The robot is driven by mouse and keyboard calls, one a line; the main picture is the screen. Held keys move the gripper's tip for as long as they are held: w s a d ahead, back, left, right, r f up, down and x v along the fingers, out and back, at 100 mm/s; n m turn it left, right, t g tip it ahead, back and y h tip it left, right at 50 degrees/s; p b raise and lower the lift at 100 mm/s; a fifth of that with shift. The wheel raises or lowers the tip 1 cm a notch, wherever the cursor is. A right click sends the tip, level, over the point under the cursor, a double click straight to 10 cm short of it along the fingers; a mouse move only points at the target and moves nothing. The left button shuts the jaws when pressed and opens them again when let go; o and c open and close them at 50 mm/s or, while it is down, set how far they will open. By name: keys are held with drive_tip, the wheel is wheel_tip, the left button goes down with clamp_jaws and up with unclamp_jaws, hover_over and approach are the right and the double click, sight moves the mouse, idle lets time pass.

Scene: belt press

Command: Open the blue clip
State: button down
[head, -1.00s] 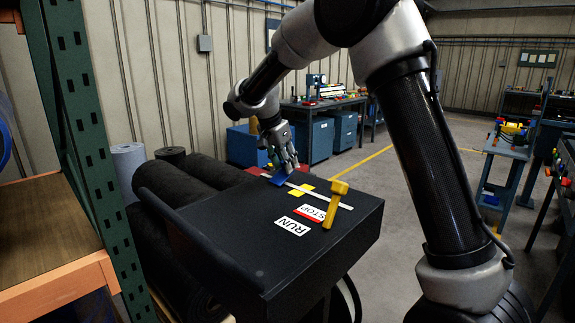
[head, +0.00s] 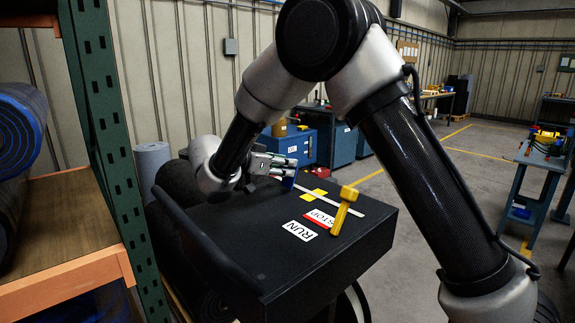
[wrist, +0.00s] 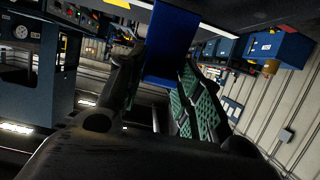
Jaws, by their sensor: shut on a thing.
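The blue clip (head: 288,181) is at the far end of the black press top (head: 270,255), by the end of a pale strip. In the head view it shows as a small blue piece standing up, partly hidden by my gripper. My gripper (head: 284,169) lies nearly level over the far part of the top and is shut on the clip. In the wrist view the flat blue clip (wrist: 172,42) runs up from between my green-padded fingers (wrist: 160,88). The clip's hinge is not clear in either view.
A yellow lever (head: 345,211) stands up beside the STOP label (head: 320,217) and the RUN label (head: 299,231). A yellow patch (head: 314,195) lies near the strip. A green rack post (head: 105,150) stands at left. Dark rolls lie behind the press.

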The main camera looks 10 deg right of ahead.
drive_tip(key=shift+s+a+h, duration=0.15)
drive_tip(key=shift+a+h, duration=0.1)
drive_tip(key=shift+h, duration=0.05)
idle(0.5)
drive_tip(key=c, duration=1)
unclamp_jaws()
drive_tip(key=shift+o, duration=0.2)
wheel_tip(320, 180, up, 10)
drive_tip(key=shift+c, duration=0.2)
